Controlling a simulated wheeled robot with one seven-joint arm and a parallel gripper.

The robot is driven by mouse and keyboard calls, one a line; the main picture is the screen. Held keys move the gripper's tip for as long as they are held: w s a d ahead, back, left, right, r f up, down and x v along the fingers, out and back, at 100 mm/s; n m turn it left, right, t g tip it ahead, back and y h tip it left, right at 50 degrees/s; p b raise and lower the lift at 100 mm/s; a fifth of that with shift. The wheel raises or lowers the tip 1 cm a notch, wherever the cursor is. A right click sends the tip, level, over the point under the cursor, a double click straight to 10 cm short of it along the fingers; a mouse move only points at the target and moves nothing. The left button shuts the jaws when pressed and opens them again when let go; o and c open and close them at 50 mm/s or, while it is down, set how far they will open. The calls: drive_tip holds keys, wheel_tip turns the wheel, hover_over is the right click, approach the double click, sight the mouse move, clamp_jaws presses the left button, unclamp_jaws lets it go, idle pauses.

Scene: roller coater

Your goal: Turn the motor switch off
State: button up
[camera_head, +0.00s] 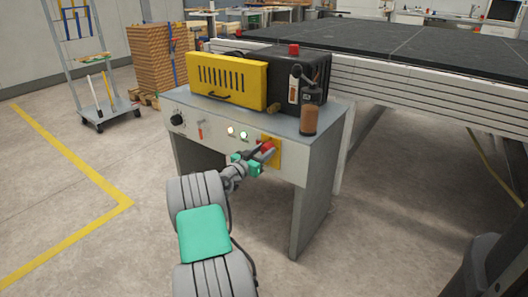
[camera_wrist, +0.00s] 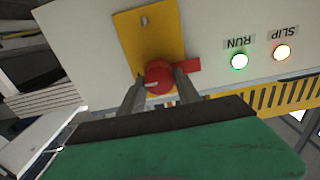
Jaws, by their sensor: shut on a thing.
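A red rotary switch (camera_head: 267,146) sits on a yellow plate (camera_head: 277,157) at the right end of the grey cabinet's front panel. In the wrist view the red switch (camera_wrist: 158,76) has a round knob with a pale mark and a red bar reaching right behind a finger. The yellow plate (camera_wrist: 152,35) shows behind it. My gripper (camera_head: 259,157) is at the switch. In the wrist view its two fingers (camera_wrist: 158,84) stand on either side of the knob, shut on it. The fingers hide part of the knob's sides.
The panel also has a lit green lamp (camera_wrist: 239,61) marked RUN, a lit pale lamp (camera_wrist: 282,52) marked SLIP, a small red lever (camera_head: 200,130) and a black knob (camera_head: 177,119). A yellow-and-black unit (camera_head: 228,80) and a brown cylinder (camera_head: 309,120) stand on the cabinet (camera_head: 275,123).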

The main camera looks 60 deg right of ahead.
clamp_jaws()
drive_tip(key=shift+n, duration=0.3)
drive_tip(key=n+p, duration=0.1)
drive_tip(key=n, duration=0.3)
drive_tip(key=shift+w, duration=0.1)
drive_tip(key=n+p, duration=0.2)
drive_tip(key=n, duration=0.2)
drive_tip(key=shift+n, duration=0.3)
drive_tip(key=n+p, duration=0.1)
drive_tip(key=n, duration=0.3)
drive_tip(key=shift+w+f+n+p, duration=0.1)
drive_tip(key=shift+n+p, duration=0.2)
drive_tip(key=shift+p, duration=0.1)
drive_tip(key=shift+f+n+p, duration=0.2)
drive_tip(key=shift+n+p, duration=0.55)
drive_tip(key=shift+n, duration=1.35)
